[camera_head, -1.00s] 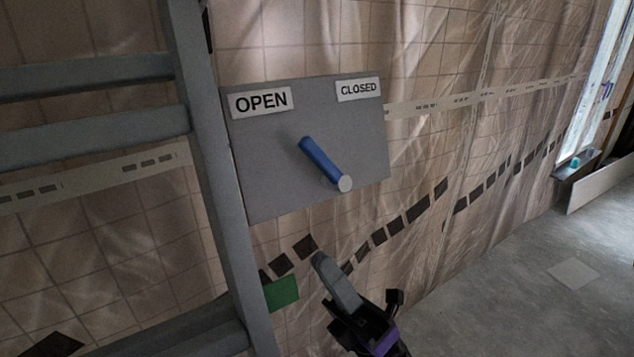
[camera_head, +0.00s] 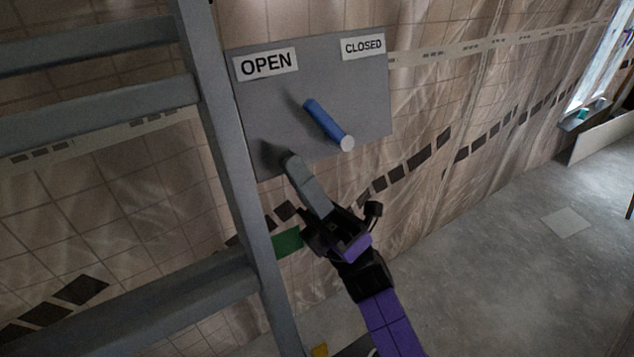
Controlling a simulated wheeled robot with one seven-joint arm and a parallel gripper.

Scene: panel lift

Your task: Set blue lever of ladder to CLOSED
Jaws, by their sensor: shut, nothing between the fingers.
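The blue lever (camera_head: 326,122) is a rod with a pale round end, sticking out from the grey panel (camera_head: 360,92) towards me. An OPEN label (camera_head: 266,64) is at the panel's upper left and a CLOSED label (camera_head: 363,46) at its upper right. The lever sits below and between the two labels; I cannot tell which it is set to. My gripper (camera_head: 290,160) is shut and empty. Its fingertips are in front of the panel's lower left part, below and left of the lever and apart from it in the picture.
The grey ladder (camera_head: 225,150) stands left of the panel, its upright close to my gripper and its rungs running left. A green piece (camera_head: 287,242) shows beside the upright. A tiled wall under clear sheeting is behind. The floor (camera_head: 500,270) at right is mostly open.

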